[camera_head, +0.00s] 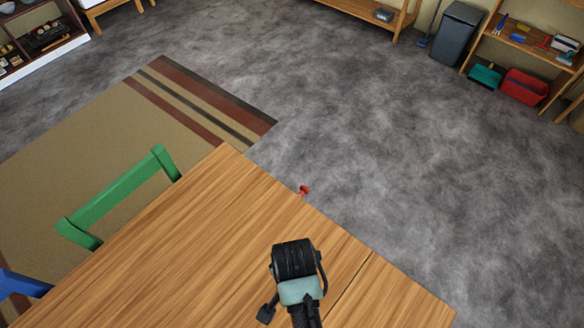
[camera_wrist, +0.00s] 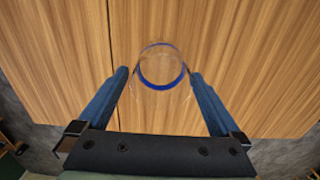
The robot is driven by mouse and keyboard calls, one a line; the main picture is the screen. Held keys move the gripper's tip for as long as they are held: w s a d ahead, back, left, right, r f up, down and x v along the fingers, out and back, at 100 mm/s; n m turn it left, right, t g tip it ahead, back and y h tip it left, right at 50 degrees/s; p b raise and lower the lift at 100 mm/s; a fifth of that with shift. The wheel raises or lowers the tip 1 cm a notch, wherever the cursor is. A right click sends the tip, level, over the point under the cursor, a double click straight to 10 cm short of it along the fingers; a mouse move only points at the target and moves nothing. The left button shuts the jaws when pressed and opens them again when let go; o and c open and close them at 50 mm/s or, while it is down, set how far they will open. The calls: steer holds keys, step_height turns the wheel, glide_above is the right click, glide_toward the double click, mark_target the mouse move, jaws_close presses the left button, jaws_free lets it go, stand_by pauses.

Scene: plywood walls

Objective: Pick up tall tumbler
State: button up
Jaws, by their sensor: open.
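A clear glass tumbler (camera_wrist: 161,67) with a blue ring stands on the wooden table (camera_head: 190,235), seen from above in the wrist view. My gripper (camera_wrist: 159,76) is open, with one blue finger on each side of the tumbler's near part. A gap seems to show between the glass and each finger; contact cannot be made out. In the head view my arm's end is over the table, and the tumbler cannot be made out there, probably hidden by my arm.
A small red object (camera_head: 304,190) is at the table's far edge. A green chair (camera_head: 120,195) and a blue chair (camera_head: 22,284) stand along the left side. The table around the tumbler looks clear. A seam runs across the tabletop.

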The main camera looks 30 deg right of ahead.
steer(key=shift+a+f, duration=0.1)
steer(key=shift+f, duration=2.6)
steer(key=shift+r, duration=0.1)
steer(key=c, duration=1.2)
